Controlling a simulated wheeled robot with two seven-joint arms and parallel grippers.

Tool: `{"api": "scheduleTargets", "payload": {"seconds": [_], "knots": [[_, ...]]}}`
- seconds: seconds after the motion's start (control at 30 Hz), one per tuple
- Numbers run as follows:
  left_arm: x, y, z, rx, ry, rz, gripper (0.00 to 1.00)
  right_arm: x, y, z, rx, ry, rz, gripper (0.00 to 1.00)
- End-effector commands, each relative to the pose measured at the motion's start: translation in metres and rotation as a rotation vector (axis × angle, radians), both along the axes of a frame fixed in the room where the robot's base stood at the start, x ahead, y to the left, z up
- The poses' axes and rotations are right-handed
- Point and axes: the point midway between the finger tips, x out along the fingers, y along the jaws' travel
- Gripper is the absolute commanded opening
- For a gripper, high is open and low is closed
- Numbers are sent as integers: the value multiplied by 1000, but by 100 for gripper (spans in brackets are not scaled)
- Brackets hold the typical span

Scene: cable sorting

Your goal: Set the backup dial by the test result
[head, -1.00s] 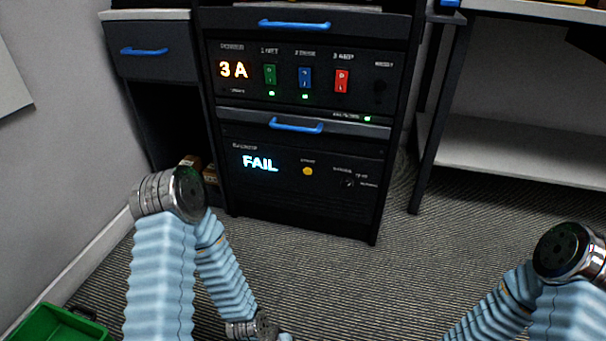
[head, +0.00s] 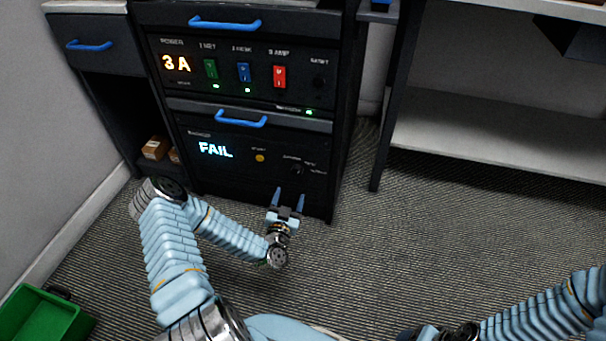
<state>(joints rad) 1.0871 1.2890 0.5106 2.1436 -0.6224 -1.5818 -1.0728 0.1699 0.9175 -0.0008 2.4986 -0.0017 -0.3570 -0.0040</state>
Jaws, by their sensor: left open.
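The backup panel (head: 240,178) is the lower front of the dark rack, and its display (head: 215,149) reads FAIL. A yellow button (head: 260,158) sits right of the display. The small dark backup dial (head: 297,170) is at the panel's right, with tiny labels beside it; its setting is too small to read. My left gripper (head: 288,197) is open and empty, its two blue fingers pointing up toward the panel, just below the dial and apart from it as far as I can tell. My right arm shows at the lower right; its gripper is out of view.
Above is the power panel (head: 190,85) reading 3 A, with green, blue and red switches (head: 279,77). Blue drawer handles (head: 240,121) stick out from the rack. A shelf unit (head: 470,120) stands right, a green bin (head: 38,318) lower left. The carpet between is clear.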

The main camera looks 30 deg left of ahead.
Motion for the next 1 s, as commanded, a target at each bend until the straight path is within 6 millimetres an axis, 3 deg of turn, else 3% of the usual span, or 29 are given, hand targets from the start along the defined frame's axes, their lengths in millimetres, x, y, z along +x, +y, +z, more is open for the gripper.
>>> {"api": "scheduleTargets", "payload": {"seconds": [0.2,0.43,0.83,0.87,1.0], "knots": [[49,16,-1,-1,-1,2,68,0,0,-5,1,1,0,68],[85,25,-1,-3,2,-2,68,0,1,-8,2,1,0,68],[95,28,-1,-3,4,-2,68,0,1,-8,2,1,1,68],[95,28,-1,-3,4,-2,66,0,1,-8,2,1,1,68],[94,28,-1,-3,4,-2,45,0,1,-8,2,1,1,68]]}}
